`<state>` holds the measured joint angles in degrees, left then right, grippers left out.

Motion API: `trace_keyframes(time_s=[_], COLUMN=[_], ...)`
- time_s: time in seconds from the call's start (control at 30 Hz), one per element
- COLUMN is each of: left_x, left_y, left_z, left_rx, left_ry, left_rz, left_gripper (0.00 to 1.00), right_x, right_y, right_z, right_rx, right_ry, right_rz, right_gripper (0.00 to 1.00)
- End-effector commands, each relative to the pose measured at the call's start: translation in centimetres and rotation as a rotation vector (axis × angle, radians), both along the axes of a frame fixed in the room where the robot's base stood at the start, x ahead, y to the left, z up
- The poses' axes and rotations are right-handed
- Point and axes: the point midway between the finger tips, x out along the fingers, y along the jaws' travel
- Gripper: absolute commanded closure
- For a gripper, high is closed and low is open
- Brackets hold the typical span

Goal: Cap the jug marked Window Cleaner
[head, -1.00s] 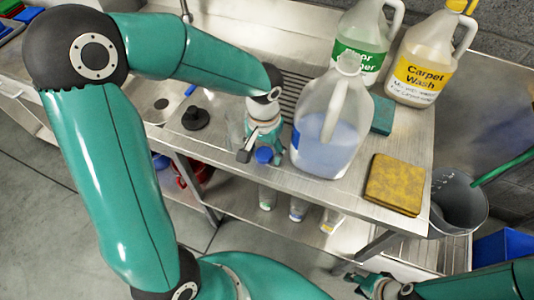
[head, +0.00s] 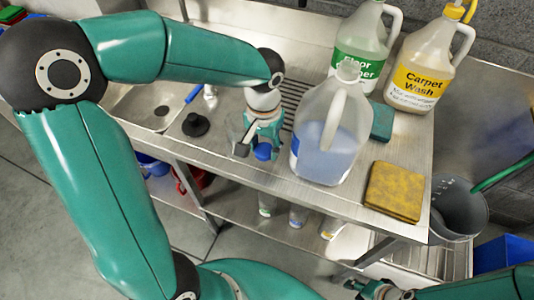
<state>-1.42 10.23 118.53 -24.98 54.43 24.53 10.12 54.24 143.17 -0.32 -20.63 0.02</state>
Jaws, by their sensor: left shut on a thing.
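A clear jug (head: 322,165) with blue liquid stands upright at the counter's front. Its blue label is mostly turned away at the left side, so I cannot read it. Its neck (head: 348,72) is at the top and shows no coloured cap. My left gripper (head: 258,146) is shut on a blue cap (head: 263,152), left of the jug and below the height of its neck. The cap is apart from the jug. My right gripper (head: 366,287) is at the bottom edge, below the counter and partly cut off; its finger state is unclear.
A Floor Cleaner jug (head: 357,66) and a yellow-capped Carpet Wash jug (head: 415,72) stand behind. A yellow sponge pad (head: 393,191) and a teal pad (head: 381,122) lie to the right. A black stopper (head: 196,124) sits at left. A grey bucket (head: 457,205) is off the right end.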

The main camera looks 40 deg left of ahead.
Motion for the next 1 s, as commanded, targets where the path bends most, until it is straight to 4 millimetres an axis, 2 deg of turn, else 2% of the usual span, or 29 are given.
trace_keyframes(time_s=[0.03,0.3,0.5,0.7,1.0], left_x=[0.1,0.1,0.0,0.0,0.0], left_y=[0.0,-0.1,-0.1,-0.1,0.0], left_z=[1.4,8.6,12.8,14.9,15.3], left_rx=[-0.001,-0.001,-0.003,-0.001,-0.001], left_ry=[-0.007,-0.007,-0.003,-0.001,0.001], left_rz=[0.000,-0.001,-0.001,-0.001,-0.001], left_gripper=[0.66,0.66,0.66,0.66,0.66], right_x=[0.0,0.0,0.0,0.0,0.0], right_y=[0.0,0.0,0.0,0.0,0.0], right_z=[0.1,0.5,0.8,1.0,1.0], right_rx=[0.000,0.000,0.000,0.000,0.000], right_ry=[0.000,0.000,0.000,0.000,0.000], right_rz=[0.000,0.000,0.000,0.000,0.000], right_gripper=[0.60,0.60,0.60,0.60,0.60])
